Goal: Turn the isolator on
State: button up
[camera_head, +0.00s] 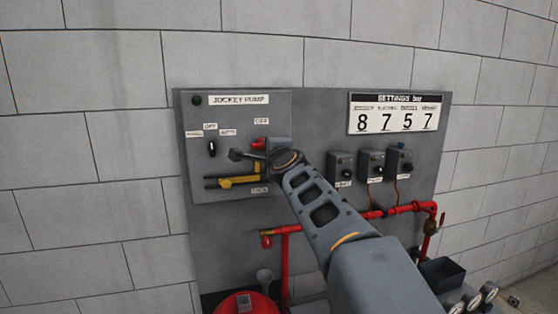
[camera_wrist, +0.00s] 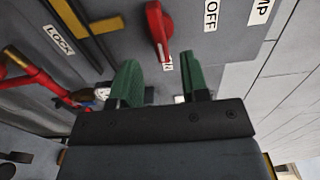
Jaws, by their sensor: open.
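The isolator's red handle (camera_head: 259,143) is on the right side of the jockey pump panel (camera_head: 240,108), below an OFF label and partly covered by my arm. In the wrist view the red handle (camera_wrist: 157,30) lies just beyond my fingertips, roughly in line with the gap between them. The OFF label (camera_wrist: 210,12) is to its right. A partly hidden label (camera_wrist: 168,64) shows at the handle's lower end. My gripper (camera_wrist: 162,67) has two green fingers spread apart with nothing between them. In the head view my gripper (camera_head: 238,155) is in front of the panel, beside the handle.
A yellow and black lever (camera_head: 238,181) with a LOCK label is below the handle. A small black selector switch (camera_head: 212,148) is to the left. Several grey switch boxes (camera_head: 342,167) and red pipes (camera_head: 340,222) are to the right, partly behind my arm.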

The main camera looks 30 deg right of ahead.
jog(key=s+a+p, duration=0.1)
jog(key=s, duration=0.7)
jog(key=shift+s+a, duration=0.2)
jog(key=shift+a, duration=0.15)
jog(key=s+a+f+n+g+y, duration=0.2)
jog(key=a+f+n+g, duration=0.1)
jog(key=f+n, duration=0.4)
jog(key=s+a+f+n+g+y, duration=0.1)
jog(key=a+f+n+g+y, duration=0.15)
jog(key=f+n, duration=0.45)
jog(key=s+a+f+n+g, duration=0.2)
jog(key=s+f+n+g, duration=0.1)
jog(key=s+f, duration=0.3)
jog(key=s+a+f+n+g+h, duration=0.1)
jog(key=s+a+f+n+g, duration=0.1)
jog(key=s+f, duration=0.4)
jog(key=shift+a+f+n+g, duration=0.15)
jog(key=shift+f+n+g, duration=0.55)
jog(key=shift+f+g, duration=0.95)
jog(key=shift+f+t, duration=0.35)
jog(key=shift+t, duration=0.05)
